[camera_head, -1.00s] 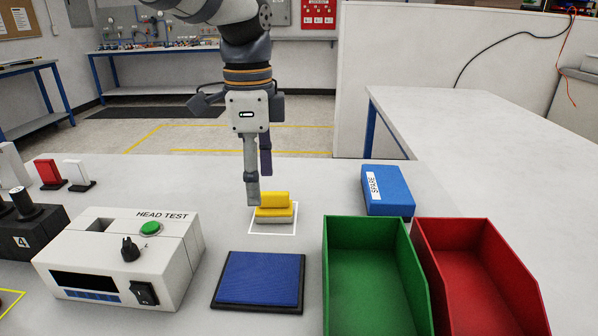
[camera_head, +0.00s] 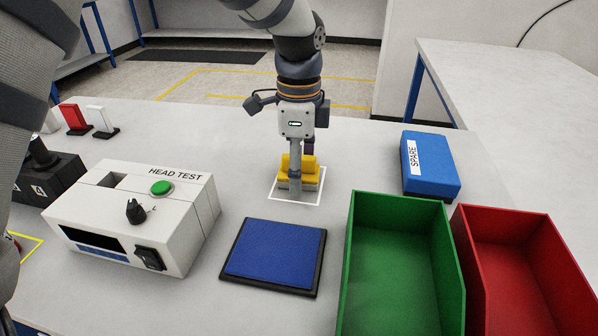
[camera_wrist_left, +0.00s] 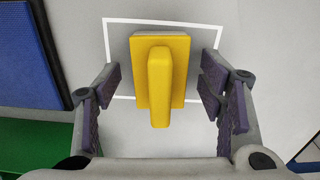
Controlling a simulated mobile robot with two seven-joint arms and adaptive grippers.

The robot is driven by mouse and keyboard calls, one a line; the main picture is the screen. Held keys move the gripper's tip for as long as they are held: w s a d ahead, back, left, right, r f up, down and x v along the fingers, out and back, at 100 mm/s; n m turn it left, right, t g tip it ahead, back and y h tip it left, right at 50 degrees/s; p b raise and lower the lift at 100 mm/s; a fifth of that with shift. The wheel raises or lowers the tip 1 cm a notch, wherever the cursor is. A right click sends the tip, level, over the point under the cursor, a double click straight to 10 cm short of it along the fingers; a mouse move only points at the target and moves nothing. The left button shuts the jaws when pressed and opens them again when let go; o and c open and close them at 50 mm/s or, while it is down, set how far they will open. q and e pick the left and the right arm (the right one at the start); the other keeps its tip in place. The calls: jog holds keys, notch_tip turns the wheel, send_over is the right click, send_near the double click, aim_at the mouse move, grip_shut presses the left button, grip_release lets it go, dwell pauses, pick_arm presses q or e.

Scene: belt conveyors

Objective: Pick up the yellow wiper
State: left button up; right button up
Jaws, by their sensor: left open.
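The yellow wiper (camera_head: 307,169) stands inside a white square outline on the table, yellow on top with a pale grey base. My left gripper (camera_head: 302,168) points down at it, one finger in front and the other partly hidden behind. In the left wrist view the wiper (camera_wrist_left: 160,85) lies between the two open fingers of the left gripper (camera_wrist_left: 163,90). Gaps show between the wiper and both finger pads. My right gripper is not in view.
A blue pad (camera_head: 275,254) lies in front of the wiper. A white HEAD TEST box (camera_head: 190,229) stands to the left. Green (camera_head: 352,270) and red (camera_head: 462,265) bins stand at front right, with a blue SPARE box (camera_head: 437,178) behind them. Bare table surrounds the white outline.

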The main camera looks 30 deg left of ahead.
pick_arm(q)
jog(key=c, duration=1.2)
jog(key=shift+c, duration=0.2)
jog(key=shift+r, duration=0.6)
jog(key=s+d+r, duration=0.9)
jog(key=s+r, duration=0.1)
jog(key=r, duration=0.2)
jog(key=shift+s+d, duration=0.2)
jog(key=shift+d, duration=0.05)
